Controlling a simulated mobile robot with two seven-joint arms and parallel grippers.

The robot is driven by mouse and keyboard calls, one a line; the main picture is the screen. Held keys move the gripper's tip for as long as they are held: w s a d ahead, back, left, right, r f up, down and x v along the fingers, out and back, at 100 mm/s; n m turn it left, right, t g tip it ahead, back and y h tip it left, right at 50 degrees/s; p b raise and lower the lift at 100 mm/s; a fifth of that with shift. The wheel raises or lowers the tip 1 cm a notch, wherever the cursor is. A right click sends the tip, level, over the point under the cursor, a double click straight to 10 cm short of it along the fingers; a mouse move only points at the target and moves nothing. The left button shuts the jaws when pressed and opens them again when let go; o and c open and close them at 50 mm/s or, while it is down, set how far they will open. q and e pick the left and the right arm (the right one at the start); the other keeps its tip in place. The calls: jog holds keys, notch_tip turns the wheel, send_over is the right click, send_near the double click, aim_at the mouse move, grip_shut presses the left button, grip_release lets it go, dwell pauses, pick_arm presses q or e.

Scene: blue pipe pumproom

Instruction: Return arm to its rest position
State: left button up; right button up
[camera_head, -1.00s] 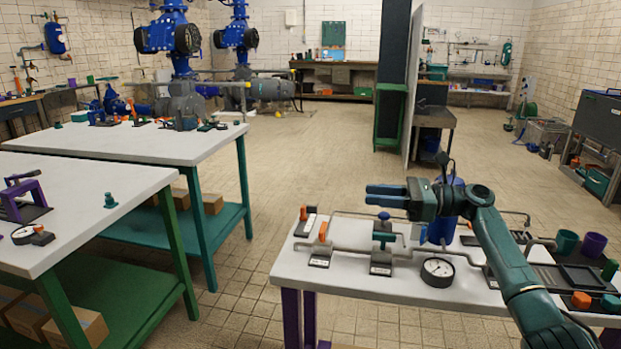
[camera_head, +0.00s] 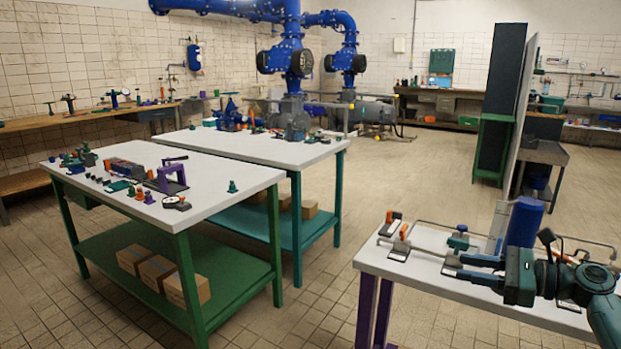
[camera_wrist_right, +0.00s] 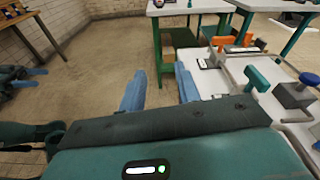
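My right gripper (camera_head: 480,268) is in the head view at lower right, in front of the white bench (camera_head: 425,262) that carries pipework. It points left. In the right wrist view its two blue fingers (camera_wrist_right: 160,88) are spread apart, with nothing between them but floor behind. My left gripper (camera_wrist_right: 30,78) shows at the left edge of the right wrist view, its blue fingers apart and empty. It is not in the head view.
The piped bench carries a green-handled valve (camera_head: 458,241) and orange-handled valves (camera_head: 404,231) close to the right gripper. A white-topped green table (camera_head: 225,190) with parts stands left. Open tiled floor (camera_head: 330,270) lies between.

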jog(key=s+a+f+n+h, duration=0.2)
jog(key=s+a+f+n, duration=0.1)
jog(key=f, duration=0.4)
jog(key=s+a+f+n+h, duration=0.2)
jog(key=s+a+f+n, duration=0.15)
jog(key=f, duration=0.45)
jog(key=s+a+f+n+h, duration=0.2)
jog(key=s+a+f+n, duration=0.15)
jog(key=f, duration=0.35)
jog(key=s+a+f+n+t+h, duration=0.1)
jog(key=s+a+n, duration=0.1)
jog(key=s+n, duration=0.25)
jog(key=s+a+n+t+h, duration=0.1)
jog(key=s+a+n, duration=0.2)
jog(key=s, duration=0.3)
pick_arm(q)
jog(key=r+g+p, duration=0.1)
jog(key=p, duration=0.7)
jog(key=w+r+g+p, duration=0.1)
jog(key=r+g+p, duration=0.1)
jog(key=p, duration=0.6)
jog(key=shift+r+m+y, duration=0.3)
jog(key=shift+m+y, duration=0.1)
pick_arm(e)
jog(key=s+a+r+n+h, duration=0.2)
jog(key=s+r+n, duration=0.5)
jog(key=r, duration=0.4)
jog(key=shift+s+r+n+h, duration=0.15)
jog(key=shift+r+n+h, duration=0.15)
jog(key=shift+n, duration=0.25)
